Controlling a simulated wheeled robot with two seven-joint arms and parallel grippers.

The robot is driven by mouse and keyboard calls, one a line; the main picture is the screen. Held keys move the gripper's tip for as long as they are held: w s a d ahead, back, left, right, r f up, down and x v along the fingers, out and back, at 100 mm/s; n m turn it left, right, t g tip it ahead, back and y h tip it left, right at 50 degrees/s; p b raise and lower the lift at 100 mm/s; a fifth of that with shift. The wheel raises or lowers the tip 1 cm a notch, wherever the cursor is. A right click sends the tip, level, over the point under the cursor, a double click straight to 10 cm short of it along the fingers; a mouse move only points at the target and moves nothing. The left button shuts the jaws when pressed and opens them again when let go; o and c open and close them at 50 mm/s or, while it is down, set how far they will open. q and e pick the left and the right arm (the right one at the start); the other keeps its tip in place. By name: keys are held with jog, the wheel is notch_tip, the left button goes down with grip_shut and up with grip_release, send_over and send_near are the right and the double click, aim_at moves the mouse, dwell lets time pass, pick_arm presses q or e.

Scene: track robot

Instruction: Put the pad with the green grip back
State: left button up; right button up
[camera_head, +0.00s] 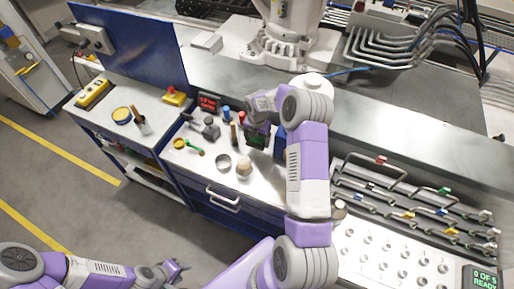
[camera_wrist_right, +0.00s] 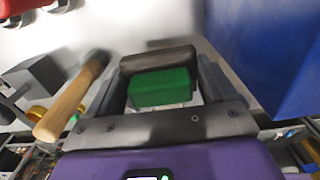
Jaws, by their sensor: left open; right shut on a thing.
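The pad with the green grip (camera_wrist_right: 160,88) is between the fingers of my right gripper (camera_wrist_right: 162,76) in the right wrist view. The green block is bright, with a dark body behind it. My right gripper is shut on it. In the head view the pad (camera_head: 258,139) is a small dark green shape under my right wrist, over the steel bench top, and partly hidden. I cannot tell whether it touches the bench. My left gripper (camera_head: 172,270) is open and empty at the lower left, over the floor, away from the bench.
Cups (camera_head: 243,167) and small tools crowd the bench. A handle rack (camera_head: 400,190) and a display reading "0 OF 5 READY" (camera_head: 484,279) are at right.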

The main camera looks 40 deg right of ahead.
aim_at(257, 152)
notch_tip(257, 152, down, 7)
jog(key=shift+r, duration=0.1)
dwell(0.3)
jog(key=o, duration=0.9)
notch_tip(257, 152, up, 12)
jog(key=shift+r, duration=0.1)
